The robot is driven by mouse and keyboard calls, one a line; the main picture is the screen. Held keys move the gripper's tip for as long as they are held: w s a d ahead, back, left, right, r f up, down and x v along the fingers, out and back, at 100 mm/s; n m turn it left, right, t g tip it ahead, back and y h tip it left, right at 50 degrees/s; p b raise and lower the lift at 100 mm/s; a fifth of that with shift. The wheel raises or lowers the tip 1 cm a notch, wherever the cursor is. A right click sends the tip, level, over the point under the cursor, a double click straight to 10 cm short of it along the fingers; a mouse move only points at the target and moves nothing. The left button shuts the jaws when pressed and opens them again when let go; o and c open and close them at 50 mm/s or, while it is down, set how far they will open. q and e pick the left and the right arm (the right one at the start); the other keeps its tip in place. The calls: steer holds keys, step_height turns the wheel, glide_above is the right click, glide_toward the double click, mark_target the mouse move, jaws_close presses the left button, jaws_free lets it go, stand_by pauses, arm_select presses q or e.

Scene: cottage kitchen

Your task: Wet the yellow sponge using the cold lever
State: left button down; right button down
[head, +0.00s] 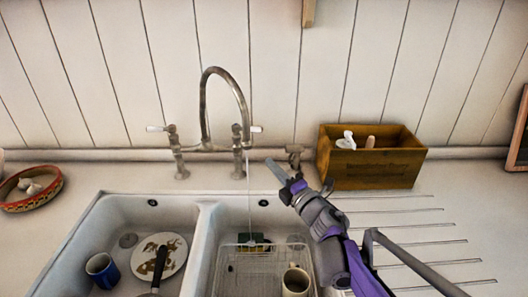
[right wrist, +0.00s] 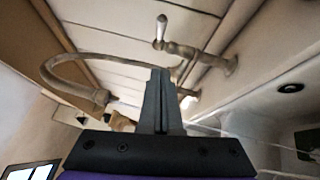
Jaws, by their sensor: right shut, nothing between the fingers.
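The curved metal tap (head: 226,82) stands behind the double sink, with a white-tipped lever (head: 157,129) on its left and another white-tipped lever (head: 256,129) on its right. No mark shows which is cold. A thin stream of water (head: 249,195) falls from the spout into the right basin. There a small sponge (head: 254,239), dark green with some yellow, lies at the stream's lower end, partly blurred by the wire rack. My right gripper (head: 278,171) is shut and empty, just right of and in front of the right lever. It also shows in the right wrist view (right wrist: 156,100). My left gripper is out of view.
The right basin holds a wire rack (head: 228,272) and a cream mug (head: 296,282). The left basin holds a blue mug (head: 102,270) and a dirty plate (head: 174,247). A wooden box (head: 372,166) stands right of the tap, a red bowl (head: 30,190) far left.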

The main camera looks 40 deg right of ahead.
glide_toward(258, 131)
steer(key=w+a, duration=0.4)
steer(key=w, duration=0.2)
steer(key=shift+w+d+r, duration=0.1)
steer(key=shift+w+d, duration=0.35)
steer(key=shift+d, duration=0.35)
steer(key=shift+w+d+r, duration=0.1)
steer(key=shift+w+d, duration=0.3)
steer(key=shift+d, duration=0.4)
steer(key=shift+w+d+r+p, duration=0.1)
steer(key=shift+w+d+p, duration=0.15)
steer(key=shift+d, duration=0.2)
steer(key=shift+w+d+r+p, duration=0.1)
steer(key=shift+w+d+p, duration=0.1)
steer(key=shift+d, duration=0.25)
steer(key=shift+s+r, duration=0.1)
steer(key=shift+s, duration=0.05)
